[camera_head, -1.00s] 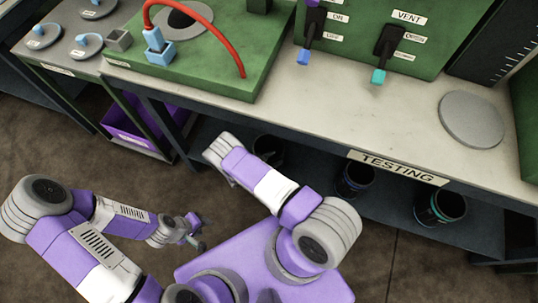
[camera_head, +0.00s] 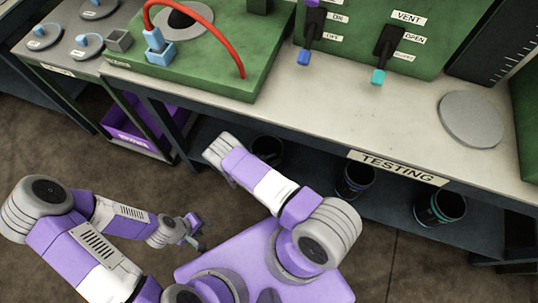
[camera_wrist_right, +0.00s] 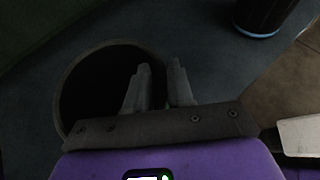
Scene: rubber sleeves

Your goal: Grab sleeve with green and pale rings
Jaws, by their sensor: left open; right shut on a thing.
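Three dark open sleeves stand on the lower shelf: a left one (camera_head: 268,148) partly behind my right arm, a middle one (camera_head: 355,180) with bluish rings, and a right one (camera_head: 440,208) with teal or green and paler bands. The left sleeve's rings cannot be made out. In the right wrist view, my right gripper (camera_wrist_right: 160,85) is shut on the wall of a dark round sleeve (camera_wrist_right: 75,75), one finger inside its mouth and one outside. That sleeve's rings are hidden. In the head view the right gripper is hidden. My left gripper (camera_head: 194,230) is open and empty above the floor.
The bench top (camera_head: 330,95) with the "TESTING" label overhangs the shelf. Green panels with levers and a red hose (camera_head: 225,40) are on it. A purple bin (camera_head: 135,128) is under the left bench. A blue-ringed sleeve (camera_wrist_right: 265,25) stands apart at upper right in the wrist view.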

